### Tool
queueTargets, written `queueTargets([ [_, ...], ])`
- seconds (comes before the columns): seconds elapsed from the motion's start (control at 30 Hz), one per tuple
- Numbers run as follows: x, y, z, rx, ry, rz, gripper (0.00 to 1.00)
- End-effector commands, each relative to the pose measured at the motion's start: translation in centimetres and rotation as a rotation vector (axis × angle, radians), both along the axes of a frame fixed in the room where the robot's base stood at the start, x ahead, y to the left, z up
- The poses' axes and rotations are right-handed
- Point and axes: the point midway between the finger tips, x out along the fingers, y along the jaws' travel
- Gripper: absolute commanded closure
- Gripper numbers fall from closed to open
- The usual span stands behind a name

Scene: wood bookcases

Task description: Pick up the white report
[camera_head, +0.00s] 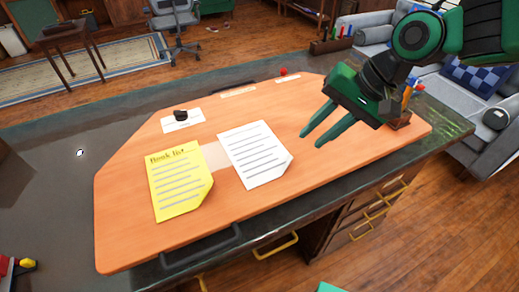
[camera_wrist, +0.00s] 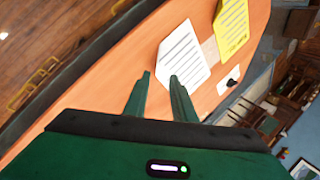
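The white report (camera_head: 256,153) is a sheet with dark printed lines and a folded lower right corner. It lies flat on the orange desk top, right of a yellow sheet, and also shows in the wrist view (camera_wrist: 183,55). My gripper (camera_head: 325,138) is above the desk to the right of the report, apart from it. In the wrist view the gripper's two green fingers (camera_wrist: 159,78) are spread with nothing between them. The report lies ahead of the fingertips there.
A yellow sheet (camera_head: 177,181) headed "Book list" lies left of the report. A small black object (camera_head: 180,114) sits on a white card at the back. A pen holder (camera_head: 403,118) stands at the right. Drawers with yellow handles (camera_head: 276,247) face the front. A grey sofa is at right.

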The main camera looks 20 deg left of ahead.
Motion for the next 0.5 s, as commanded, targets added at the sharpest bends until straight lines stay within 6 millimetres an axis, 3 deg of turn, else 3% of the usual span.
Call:
queueTargets([
  [0.2,-0.2,1.3,-2.9,-0.002,0.002,-0.001,0.76],
  [0.5,-0.4,2.0,-4.9,-0.004,0.0,-0.002,0.76],
])
